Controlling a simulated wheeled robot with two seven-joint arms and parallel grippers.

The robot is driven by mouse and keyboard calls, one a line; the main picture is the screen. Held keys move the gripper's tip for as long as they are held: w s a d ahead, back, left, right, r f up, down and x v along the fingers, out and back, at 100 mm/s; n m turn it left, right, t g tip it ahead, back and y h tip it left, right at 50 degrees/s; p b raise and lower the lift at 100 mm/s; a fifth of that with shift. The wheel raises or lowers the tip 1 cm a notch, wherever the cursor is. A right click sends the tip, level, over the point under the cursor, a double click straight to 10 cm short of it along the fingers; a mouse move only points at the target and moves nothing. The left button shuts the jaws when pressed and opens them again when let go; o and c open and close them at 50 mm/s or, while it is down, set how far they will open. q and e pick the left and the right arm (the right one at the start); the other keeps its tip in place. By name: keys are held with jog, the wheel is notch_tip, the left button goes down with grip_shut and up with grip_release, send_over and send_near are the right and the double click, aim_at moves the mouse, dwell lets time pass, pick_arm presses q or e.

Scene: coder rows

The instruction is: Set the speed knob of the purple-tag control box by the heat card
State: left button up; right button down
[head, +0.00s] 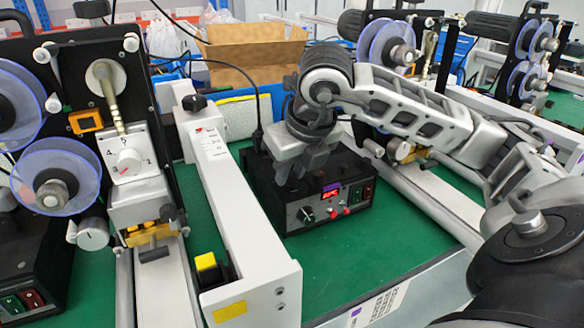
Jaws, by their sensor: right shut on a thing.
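My right gripper (302,178) points down over the box's top left, above the visible knob. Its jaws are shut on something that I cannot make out. A white printed card (212,142) lies on the white beam to the left. Its text is too small to read. My left gripper is out of view.
A coder (125,155) with a numbered white dial and film reels stands at the left. The long white beam (240,225) runs between it and the box. A yellow-topped block (206,262) sits beside the beam. Green mat (345,258) is clear in front of the box.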

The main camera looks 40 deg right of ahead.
dwell(0.3)
jog(key=c, duration=1.2)
grip_release()
jog(key=shift+c, duration=0.2)
pick_arm(q)
jog(key=p, duration=0.2)
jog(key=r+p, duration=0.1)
jog(key=p, duration=0.1)
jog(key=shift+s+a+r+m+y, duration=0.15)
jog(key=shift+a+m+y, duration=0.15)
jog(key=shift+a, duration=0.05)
pick_arm(e)
jog(key=v, duration=1.6)
